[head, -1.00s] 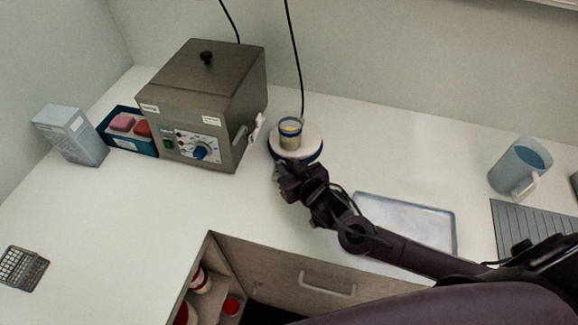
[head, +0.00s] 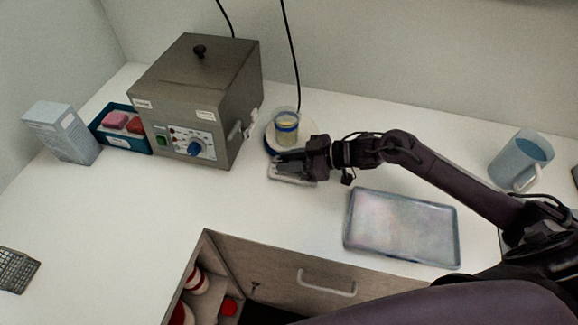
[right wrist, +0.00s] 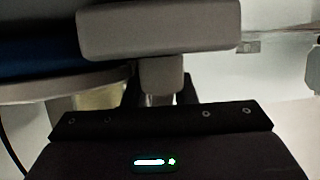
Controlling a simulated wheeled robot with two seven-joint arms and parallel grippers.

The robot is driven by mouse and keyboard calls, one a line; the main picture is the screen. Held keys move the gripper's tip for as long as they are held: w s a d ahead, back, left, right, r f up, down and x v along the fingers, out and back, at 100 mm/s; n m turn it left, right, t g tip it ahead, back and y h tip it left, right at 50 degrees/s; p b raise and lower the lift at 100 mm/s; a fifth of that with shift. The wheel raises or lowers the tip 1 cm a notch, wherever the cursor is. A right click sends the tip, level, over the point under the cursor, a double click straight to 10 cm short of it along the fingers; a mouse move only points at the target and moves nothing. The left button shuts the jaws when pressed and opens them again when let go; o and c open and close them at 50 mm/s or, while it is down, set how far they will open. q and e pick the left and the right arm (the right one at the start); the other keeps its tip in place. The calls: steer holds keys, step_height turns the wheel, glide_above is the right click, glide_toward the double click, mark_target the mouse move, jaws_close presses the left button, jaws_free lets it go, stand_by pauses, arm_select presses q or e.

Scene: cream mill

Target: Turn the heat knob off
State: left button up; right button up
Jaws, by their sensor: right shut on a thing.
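A round hotplate (head: 269,145) with a pale top and blue rim stands right of the grey box. A small beaker (head: 286,124) with yellowish contents is on it. Its light grey front panel (head: 291,178) juts toward me. My right gripper (head: 288,161) lies level over this panel, pointing left. In the right wrist view, which looks upside down, its fingers close around a short grey knob (right wrist: 160,75) standing on the panel (right wrist: 160,30). The head view hides this knob behind the fingers, so I cannot read its setting. My left gripper is not in view.
The grey lidded box (head: 195,80) has its own blue dial knob (head: 195,150) and a green switch. A shallow tray (head: 400,228) lies right of the hotplate, near a blue mug (head: 522,160).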

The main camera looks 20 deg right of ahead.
steer(key=shift+w+f+n+g+y+b, duration=0.2)
steer(key=shift+n+g+y+b, duration=0.2)
steer(key=shift+n+g+b, duration=0.65)
steer(key=shift+r+g+b, duration=0.2)
steer(key=shift+g+b, duration=0.05)
steer(key=shift+b, duration=0.45)
steer(key=o, duration=0.7)
